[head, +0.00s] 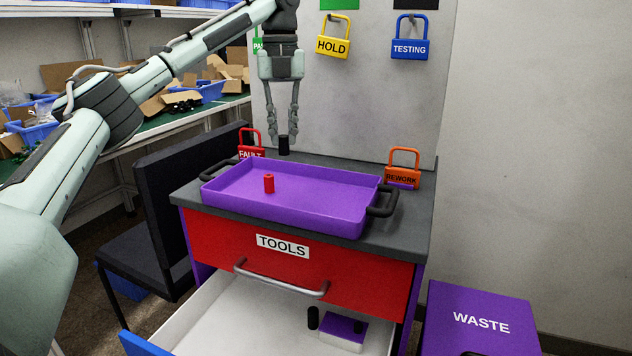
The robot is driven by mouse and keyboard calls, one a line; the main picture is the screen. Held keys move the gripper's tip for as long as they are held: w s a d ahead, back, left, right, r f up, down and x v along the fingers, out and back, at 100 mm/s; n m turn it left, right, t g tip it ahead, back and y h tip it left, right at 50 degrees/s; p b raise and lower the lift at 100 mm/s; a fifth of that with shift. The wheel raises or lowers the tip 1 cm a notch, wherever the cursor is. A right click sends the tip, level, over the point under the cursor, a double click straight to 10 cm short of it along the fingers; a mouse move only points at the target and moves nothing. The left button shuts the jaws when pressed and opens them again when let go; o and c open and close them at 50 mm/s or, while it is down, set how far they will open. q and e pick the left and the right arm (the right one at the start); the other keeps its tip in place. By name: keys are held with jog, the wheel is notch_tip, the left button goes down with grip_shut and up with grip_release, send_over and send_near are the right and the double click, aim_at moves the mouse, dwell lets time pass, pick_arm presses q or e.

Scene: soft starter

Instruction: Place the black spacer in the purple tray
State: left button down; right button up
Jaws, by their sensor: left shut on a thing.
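The purple tray (330,212), with black handles at its ends, sits on the grey top of the tool cabinet. My left gripper (283,136) points down and is shut on a small black spacer (284,146). In the head view the spacer appears just above the tray's far rim; its exact height and depth over the tray are hard to tell. A red cylinder (269,184) stands upright inside the tray, left of the middle. The rest of the tray floor is bare. My right gripper is not in view.
A red FAULT padlock (251,152) and an orange REWORK padlock (403,178) stand behind the tray. The open white drawer (230,325) below holds a black cylinder (313,318) and a purple-topped block (344,330). A black chair (165,205) stands left; a purple WASTE box (480,310) right.

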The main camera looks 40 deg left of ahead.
pick_arm(q)
jog(key=d+f, duration=0.1)
jog(key=d, duration=0.1)
jog(key=w+d+f, duration=0.1)
jog(key=d+f, duration=0.1)
jog(key=d, duration=0.1)
jog(key=d+f, duration=0.2)
jog(key=d, duration=0.1)
jog(key=shift+w, duration=0.2)
jog(key=shift+f, duration=0.35)
notch_tip(320, 180, down, 3)
jog(key=shift+f, duration=0.25)
jog(key=c, duration=1.4)
grip_release()
jog(key=shift+c, duration=0.2)
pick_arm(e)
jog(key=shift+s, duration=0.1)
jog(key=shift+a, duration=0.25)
